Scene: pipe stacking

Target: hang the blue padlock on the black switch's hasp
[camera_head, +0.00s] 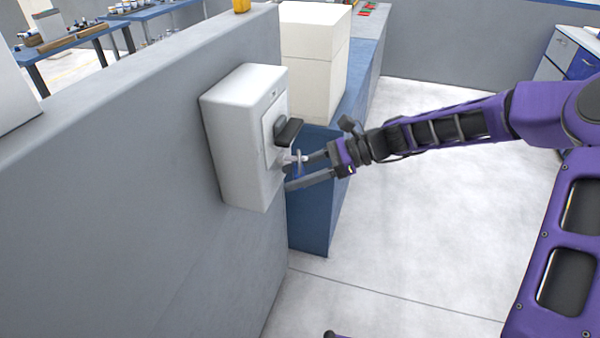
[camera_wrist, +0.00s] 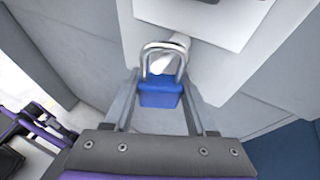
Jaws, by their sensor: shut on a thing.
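The blue padlock (camera_wrist: 160,93) is between the two fingers of my gripper (camera_wrist: 161,82) in the wrist view, its grey shackle pointing up toward the switch box. My gripper (camera_head: 296,172) is shut on it, close to the front of the box. The black switch (camera_head: 289,132) sticks out from the white box, just above the fingers. A pale hasp (camera_head: 285,157) shows below the switch. In the wrist view a pale hasp-like piece (camera_wrist: 172,52) shows through and behind the shackle. I cannot tell whether the shackle is around it or only in front.
The white switch box (camera_head: 235,140) is mounted on a grey wall (camera_head: 120,190). Pale boxes (camera_head: 313,65) stand on a blue counter (camera_head: 360,70) behind it. A table with small items is at the far left. The floor (camera_head: 430,240) to the right is clear.

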